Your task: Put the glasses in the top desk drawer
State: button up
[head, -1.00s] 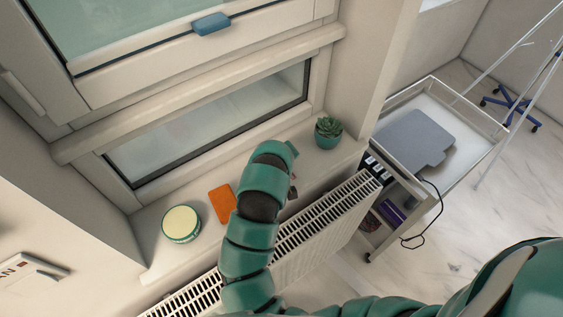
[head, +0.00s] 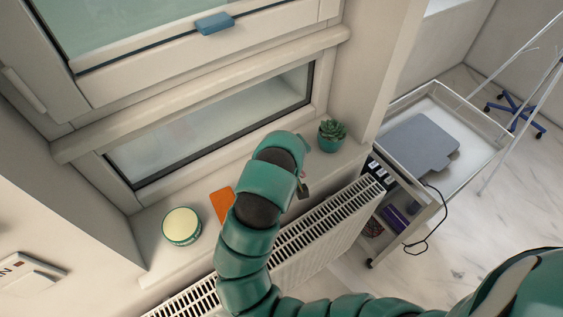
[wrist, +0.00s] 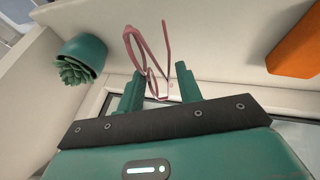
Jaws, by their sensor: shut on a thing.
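The glasses, with a thin pink frame (wrist: 146,55), show in the wrist view between the two green fingers of my gripper (wrist: 158,88). My gripper is shut on them, and part of the frame stands out beyond the fingertips. In the head view my own green arm hides nearly all of the gripper and the glasses, over the window sill (head: 156,262). The desk and its top drawer are not in view.
On the sill are a round green-rimmed tin (head: 181,226), an orange flat item (head: 222,204) and a potted succulent (head: 331,136). A white radiator (head: 330,225) runs below. A white trolley (head: 470,165) holding a grey item (head: 418,143) stands right.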

jog(key=shift+s+d+r, duration=0.1)
jog(key=shift+s+r, duration=0.1)
jog(key=shift+r, duration=0.25)
jog(key=shift+s+d+r, duration=0.1)
jog(key=shift+s+r, duration=0.1)
jog(key=shift+r, duration=0.2)
jog(key=shift+f+b, duration=0.2)
jog(key=shift+b, duration=0.4)
jog(key=shift+d+r+b, duration=0.1)
jog(key=shift+r+b, duration=0.05)
jog(key=shift+b, duration=0.65)
